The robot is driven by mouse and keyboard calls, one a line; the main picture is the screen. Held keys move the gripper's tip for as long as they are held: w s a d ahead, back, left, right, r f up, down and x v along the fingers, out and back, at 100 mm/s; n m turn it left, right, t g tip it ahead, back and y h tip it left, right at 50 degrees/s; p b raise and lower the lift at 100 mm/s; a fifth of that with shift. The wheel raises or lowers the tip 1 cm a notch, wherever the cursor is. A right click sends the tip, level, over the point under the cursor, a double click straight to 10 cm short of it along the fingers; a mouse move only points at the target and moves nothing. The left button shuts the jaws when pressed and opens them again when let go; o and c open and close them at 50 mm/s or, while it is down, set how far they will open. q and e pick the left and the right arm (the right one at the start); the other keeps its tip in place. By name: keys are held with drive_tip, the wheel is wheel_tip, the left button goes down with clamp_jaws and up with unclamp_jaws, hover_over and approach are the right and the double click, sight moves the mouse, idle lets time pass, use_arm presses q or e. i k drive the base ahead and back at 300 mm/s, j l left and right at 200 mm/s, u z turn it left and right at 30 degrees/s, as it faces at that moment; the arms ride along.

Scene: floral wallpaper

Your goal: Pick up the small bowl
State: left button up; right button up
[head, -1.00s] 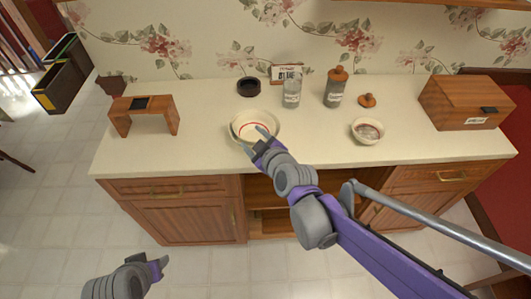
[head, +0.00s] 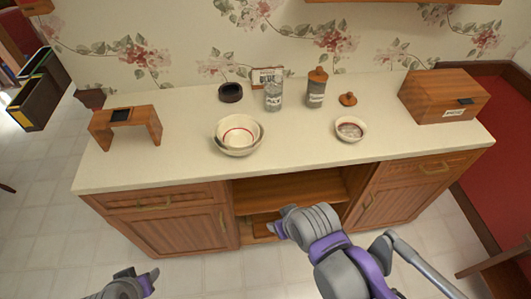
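A cream bowl with a red ring inside (head: 238,133) sits left of centre on the counter. It appears nested in a slightly wider pale bowl (head: 238,152), whose rim shows around it. A smaller white bowl with a reddish-brown inside (head: 350,130) stands apart to the right. My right gripper (head: 277,230) is in front of and below the counter edge, away from all bowls. Its fingers are mostly hidden by my wrist and nothing shows in them. My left gripper (head: 144,276) is low at the bottom left over the floor, fingers apart and empty.
On the counter (head: 180,165) stand a small wooden stand (head: 125,126), a dark round dish (head: 231,92), a clear jar (head: 274,95), a grey jar with wooden lid (head: 316,90), a wooden stopper (head: 348,99) and a wooden box (head: 443,96). The open cabinet shelf (head: 290,187) is below.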

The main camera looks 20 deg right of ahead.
sight(350, 128)
drive_tip(key=z, duration=1.65)
drive_tip(key=i+l+u, duration=0.5)
drive_tip(key=u, duration=0.2)
drive_tip(key=i+l+u, duration=0.15)
drive_tip(key=l+u, duration=0.2)
drive_tip(key=l, duration=0.1)
